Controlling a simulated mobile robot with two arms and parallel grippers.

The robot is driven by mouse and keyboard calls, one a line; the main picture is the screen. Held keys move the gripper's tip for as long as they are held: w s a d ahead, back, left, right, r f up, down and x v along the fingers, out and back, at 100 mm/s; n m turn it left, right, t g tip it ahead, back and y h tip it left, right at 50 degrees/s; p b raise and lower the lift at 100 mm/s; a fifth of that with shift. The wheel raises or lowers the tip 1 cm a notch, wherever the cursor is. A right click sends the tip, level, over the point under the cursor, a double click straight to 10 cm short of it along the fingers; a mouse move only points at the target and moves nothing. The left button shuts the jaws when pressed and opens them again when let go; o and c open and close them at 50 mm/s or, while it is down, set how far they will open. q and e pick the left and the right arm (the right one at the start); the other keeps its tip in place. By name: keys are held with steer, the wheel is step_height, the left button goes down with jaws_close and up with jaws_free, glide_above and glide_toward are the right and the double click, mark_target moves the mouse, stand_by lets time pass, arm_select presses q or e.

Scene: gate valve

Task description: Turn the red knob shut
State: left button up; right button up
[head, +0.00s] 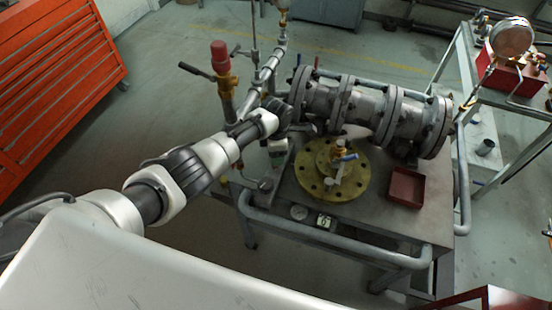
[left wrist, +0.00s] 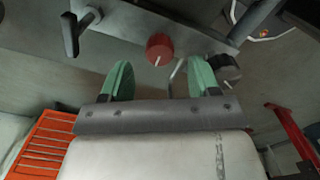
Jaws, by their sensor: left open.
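A red round knob (left wrist: 160,48) with a pale line on its face shows in the left wrist view, on a grey bar-like part. My left gripper (left wrist: 160,80) is open, its two green fingers apart with nothing between them. The knob appears beyond the fingertips, between them in the picture and apart from them. In the head view my left gripper (head: 290,126) is beside the grey flanged pipe, mostly hidden by its own arm. A red cap (head: 220,53) on a brass valve stands left of it; I cannot tell whether it is the same knob. My right gripper is not in view.
The grey flanged pipe (head: 365,107) lies across the back of the metal table. A yellow flange (head: 311,183) with a small blue-handled valve and a dark red tray (head: 406,188) are on the table. An orange drawer cabinet (head: 55,70) stands at left.

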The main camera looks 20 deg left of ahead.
arm_select(q)
steer(key=shift+f+b, duration=0.4)
steer(key=shift+f, duration=1.65)
steer(key=c, duration=0.9)
